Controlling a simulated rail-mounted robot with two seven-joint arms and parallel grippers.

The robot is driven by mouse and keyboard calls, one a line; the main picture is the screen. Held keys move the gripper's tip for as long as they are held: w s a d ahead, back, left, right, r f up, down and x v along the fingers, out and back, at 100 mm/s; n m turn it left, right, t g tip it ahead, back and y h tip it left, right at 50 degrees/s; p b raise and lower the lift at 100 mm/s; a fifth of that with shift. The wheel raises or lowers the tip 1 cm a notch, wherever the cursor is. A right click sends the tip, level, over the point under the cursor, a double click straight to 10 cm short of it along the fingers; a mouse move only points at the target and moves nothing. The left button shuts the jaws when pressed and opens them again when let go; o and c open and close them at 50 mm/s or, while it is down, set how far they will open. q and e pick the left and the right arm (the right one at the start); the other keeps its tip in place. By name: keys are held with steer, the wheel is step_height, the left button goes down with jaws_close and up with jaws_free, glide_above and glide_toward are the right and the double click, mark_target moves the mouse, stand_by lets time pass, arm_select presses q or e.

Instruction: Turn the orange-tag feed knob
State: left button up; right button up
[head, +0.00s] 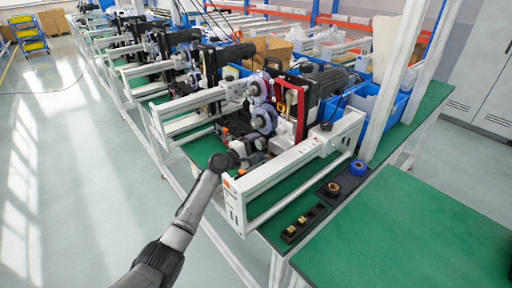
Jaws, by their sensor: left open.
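The nearest coder machine (298,105) stands on the green bench, with a white frame, a black and red body and pale purple reels. My left arm comes in from the lower left. Its left gripper (262,143) is open at the front of this machine, below the reels. Small orange marks show on the white end block (234,190) close to my wrist. I cannot make out the orange-tag feed knob for sure; it is too small or hidden by my gripper. I cannot tell whether the gripper touches anything. My right gripper is not in view.
A blue tape roll (358,167), a dark roll (332,189) and a black tray (304,222) with small yellowish parts lie on the bench's near end. Blue bins (385,108) stand behind. An empty green table (415,235) is at the right. More coder machines recede left.

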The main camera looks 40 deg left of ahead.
arm_select(q)
steer(key=shift+s, duration=0.15)
steer(key=shift+s+a, duration=0.1)
steer(key=shift+s, duration=0.2)
steer(key=p+v, duration=0.3)
steer(key=v, duration=0.9)
steer(key=shift+s, duration=0.5)
